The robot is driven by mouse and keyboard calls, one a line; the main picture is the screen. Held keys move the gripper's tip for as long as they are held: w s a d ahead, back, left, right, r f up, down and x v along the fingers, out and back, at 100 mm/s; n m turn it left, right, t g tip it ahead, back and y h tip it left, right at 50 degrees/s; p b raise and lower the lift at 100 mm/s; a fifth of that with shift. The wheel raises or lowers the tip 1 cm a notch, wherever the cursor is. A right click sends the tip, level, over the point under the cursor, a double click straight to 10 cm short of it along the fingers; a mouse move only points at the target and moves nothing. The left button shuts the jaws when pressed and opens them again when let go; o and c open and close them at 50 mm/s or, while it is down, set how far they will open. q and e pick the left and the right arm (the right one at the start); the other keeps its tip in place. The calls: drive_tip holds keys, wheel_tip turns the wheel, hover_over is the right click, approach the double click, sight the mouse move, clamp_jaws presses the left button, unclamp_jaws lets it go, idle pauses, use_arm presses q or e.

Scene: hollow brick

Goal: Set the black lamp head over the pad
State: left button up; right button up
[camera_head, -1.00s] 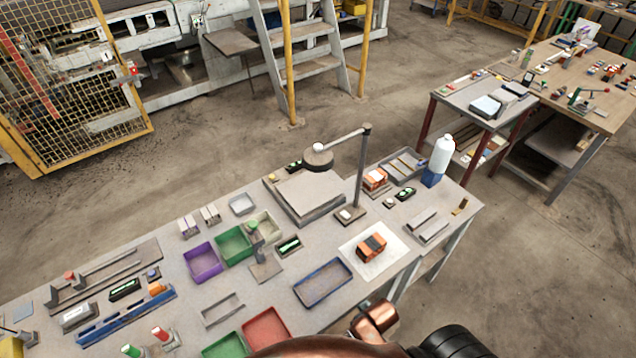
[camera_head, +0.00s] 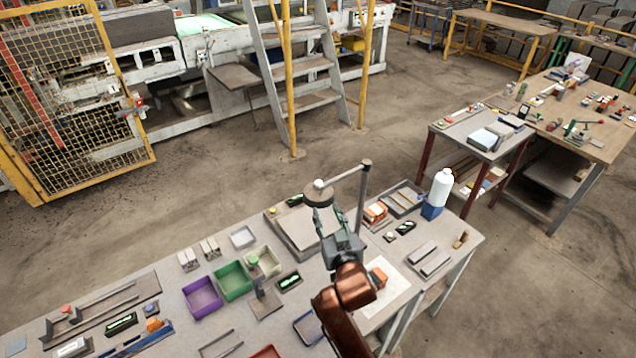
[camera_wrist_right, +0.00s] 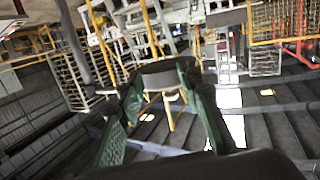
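The lamp head (camera_head: 318,194), a dark short cylinder with a white knob on top, hangs from a thin arm on an upright post (camera_head: 361,195). My right gripper (camera_head: 322,212) is at its near side. In the right wrist view the lamp head (camera_wrist_right: 163,76) lies between the tips of two green, spread fingers (camera_wrist_right: 160,85); contact cannot be made out. Below it is a grey slab-like pad (camera_head: 284,232). A white sheet (camera_head: 398,282) with an orange block (camera_head: 378,278) lies to the right, partly hidden by my arm. My left gripper is out of view.
Purple (camera_head: 202,297) and green (camera_head: 233,281) trays stand left of my right arm. A white bottle (camera_head: 441,188) on a blue block stands at the table's back right. A tray (camera_head: 404,198) and small parts lie near the post.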

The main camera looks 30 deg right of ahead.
sight(319, 185)
drive_tip(key=shift+t, duration=0.7)
drive_tip(key=r, duration=0.2)
drive_tip(key=w+r, duration=0.1)
drive_tip(key=r, duration=0.2)
drive_tip(key=shift+w+a+r, duration=0.1)
drive_tip(key=shift+w+r, duration=0.05)
drive_tip(key=shift+r, duration=0.2)
drive_tip(key=p+x, duration=0.1)
drive_tip(key=x, duration=0.6)
drive_tip(key=shift+f, duration=0.15)
clamp_jaws()
